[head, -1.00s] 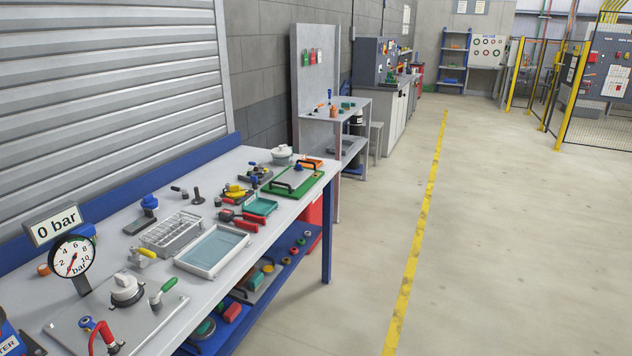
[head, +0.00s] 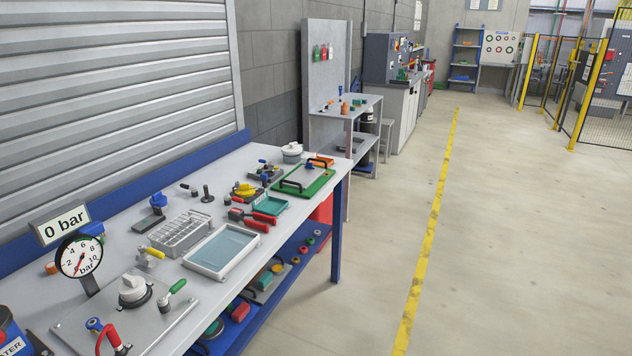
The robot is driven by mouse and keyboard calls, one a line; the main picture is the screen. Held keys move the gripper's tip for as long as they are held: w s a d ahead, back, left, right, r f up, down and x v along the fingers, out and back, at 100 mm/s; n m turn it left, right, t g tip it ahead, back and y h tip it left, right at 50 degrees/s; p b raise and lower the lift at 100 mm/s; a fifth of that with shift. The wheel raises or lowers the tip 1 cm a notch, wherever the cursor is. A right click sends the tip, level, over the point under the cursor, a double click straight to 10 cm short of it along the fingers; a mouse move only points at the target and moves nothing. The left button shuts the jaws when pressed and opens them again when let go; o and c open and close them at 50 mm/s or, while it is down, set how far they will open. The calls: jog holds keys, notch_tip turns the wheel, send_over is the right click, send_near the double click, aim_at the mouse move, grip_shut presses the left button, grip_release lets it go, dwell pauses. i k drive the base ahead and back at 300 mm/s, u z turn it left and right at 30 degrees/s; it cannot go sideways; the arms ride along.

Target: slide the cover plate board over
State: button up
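A green board (head: 318,187) with two black bar handles lies flat at the far right end of the workbench (head: 225,300). It looks like the cover plate board, though no label on it can be read. A small blue part stands on it between the handles. My gripper is not in view.
A pressure gauge (head: 79,257) below a "0 bar" sign stands at the bench's near left. A shallow tray (head: 191,262), a wire rack (head: 180,233) and red-handled pliers (head: 250,221) crowd the middle. The floor (head: 510,250) right of the bench is clear.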

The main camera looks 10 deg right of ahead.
aim_at(303, 183)
jog(key=z, duration=4.3)
jog(key=i, duration=0.1)
jog(key=u, duration=2.8)
jog(key=i, duration=2.45)
